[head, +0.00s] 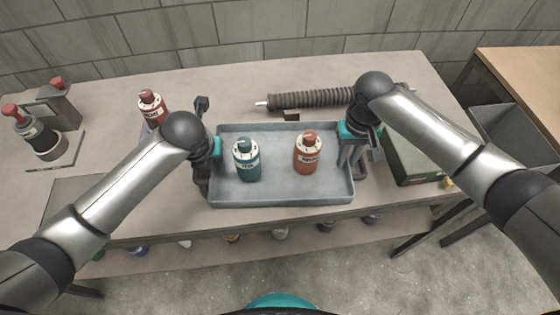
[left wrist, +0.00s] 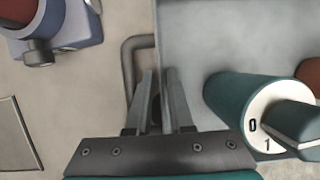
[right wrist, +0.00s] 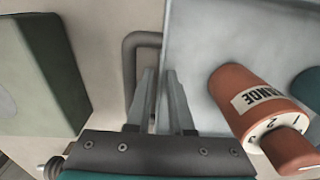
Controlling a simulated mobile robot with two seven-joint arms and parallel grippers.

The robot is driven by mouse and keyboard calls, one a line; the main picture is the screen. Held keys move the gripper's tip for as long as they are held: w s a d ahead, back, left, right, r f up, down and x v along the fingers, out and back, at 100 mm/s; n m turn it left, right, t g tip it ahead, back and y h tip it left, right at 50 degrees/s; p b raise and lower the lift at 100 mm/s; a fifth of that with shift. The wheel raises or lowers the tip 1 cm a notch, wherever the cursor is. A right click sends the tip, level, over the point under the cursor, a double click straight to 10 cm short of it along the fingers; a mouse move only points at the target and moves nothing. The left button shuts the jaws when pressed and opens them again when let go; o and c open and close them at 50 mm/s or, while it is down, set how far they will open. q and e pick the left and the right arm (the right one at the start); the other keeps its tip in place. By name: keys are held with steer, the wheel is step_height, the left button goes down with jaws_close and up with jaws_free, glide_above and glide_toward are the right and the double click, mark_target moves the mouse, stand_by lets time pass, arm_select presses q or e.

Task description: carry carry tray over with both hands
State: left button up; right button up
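The carry tray (head: 282,192) is a shallow blue-grey tray lying on the workbench. My left gripper (head: 204,168) is at the tray's left end, pointing down. In the left wrist view its fingers (left wrist: 157,75) are apart, with the tray's edge and dark bar handle (left wrist: 128,65) between and beside them. My right gripper (head: 351,163) is likewise at the right end. Its fingers (right wrist: 158,75) are apart near the other handle (right wrist: 128,60). Contact with the handles is hidden.
A ribbed dark tube (head: 312,99) lies behind the tray. A green box (head: 412,160) is close to the right gripper. A grey bin (head: 515,135) is beyond the bench's right end.

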arm_select(q)
steer(key=shift+f, duration=0.2)
arm_select(e)
steer(key=shift+f, duration=0.2)
arm_select(q)
jaws_close()
arm_select(e)
jaws_close()
arm_select(q)
steer(key=shift+w+r, duration=0.1)
steer(key=shift+w, duration=0.05)
arm_select(e)
steer(key=shift+w+r, duration=0.1)
stand_by(0.7)
